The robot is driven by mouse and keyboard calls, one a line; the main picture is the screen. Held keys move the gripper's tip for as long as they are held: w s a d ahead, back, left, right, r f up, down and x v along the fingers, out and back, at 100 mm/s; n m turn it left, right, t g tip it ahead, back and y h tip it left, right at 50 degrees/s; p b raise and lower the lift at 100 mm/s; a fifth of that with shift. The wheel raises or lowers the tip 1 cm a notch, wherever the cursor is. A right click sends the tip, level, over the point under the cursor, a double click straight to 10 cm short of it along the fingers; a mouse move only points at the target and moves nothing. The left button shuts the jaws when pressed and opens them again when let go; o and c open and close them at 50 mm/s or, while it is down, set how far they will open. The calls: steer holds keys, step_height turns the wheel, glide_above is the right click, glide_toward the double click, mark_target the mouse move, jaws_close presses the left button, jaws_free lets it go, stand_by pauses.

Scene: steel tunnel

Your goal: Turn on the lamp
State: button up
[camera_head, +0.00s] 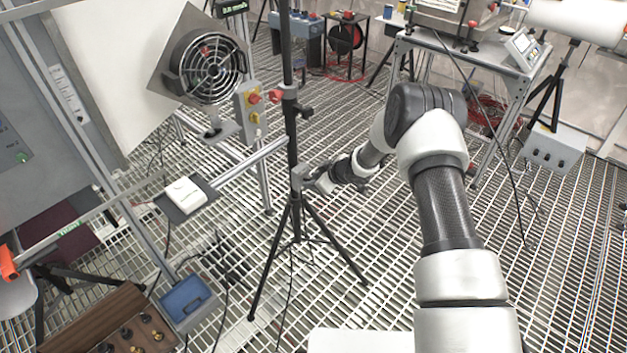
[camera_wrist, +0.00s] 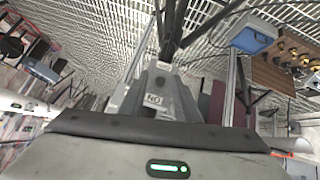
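A black tripod stand (camera_head: 291,130) with a tall pole rises out of the top of the head view; no lamp head shows on it. A small grey box (camera_head: 301,176) sits on the pole just above the spread legs. The wrist view shows a grey box (camera_wrist: 160,98) close ahead, with a white label that seems to read ON upside down. A smaller label lies farther up it. My gripper (camera_head: 322,182) is right beside the box, at its right. Contact and the fingertips cannot be made out.
A fan (camera_head: 209,67) and a grey box with red and yellow buttons (camera_head: 250,104) stand left of the pole. A metal table (camera_head: 472,52) stands at back right.

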steer(key=p+v, duration=0.2)
steer(key=v, duration=1.5)
steer(key=shift+r, duration=0.2)
steer(key=shift+s, duration=0.1)
steer(key=w+d+r+m+t+h+p, duration=0.15)
steer(key=d+r, duration=0.25)
steer(key=r, duration=0.4)
steer(key=d+r+m+t+h+p, duration=0.1)
steer(key=d+r+h+p, duration=0.2)
steer(key=r, duration=0.5)
steer(key=s+d+r+m+h, duration=0.1)
steer(key=s+d+r, duration=0.15)
steer(key=r, duration=0.25)
steer(key=s+d+r+m+h+p, duration=0.1)
steer(key=s+d+r+m, duration=0.15)
steer(key=r, duration=0.25)
steer(key=s+d+r+m+h, duration=0.1)
steer(key=s+d+r, duration=0.15)
steer(key=r, duration=0.25)
steer(key=s+r+m+g+h+p, duration=0.1)
steer(key=s+r+m, duration=0.1)
steer(key=s+r, duration=0.35)
steer(key=s+r+m+g+p, duration=0.1)
steer(key=s+r, duration=0.1)
steer(key=s, duration=0.7)
steer(key=s+a+r+m+g+y+p, duration=0.1)
steer(key=s+a+m+y+p, duration=0.1)
steer(key=s, duration=1.1)
steer(key=shift+a+r, duration=0.4)
steer(key=shift+a, duration=0.4)
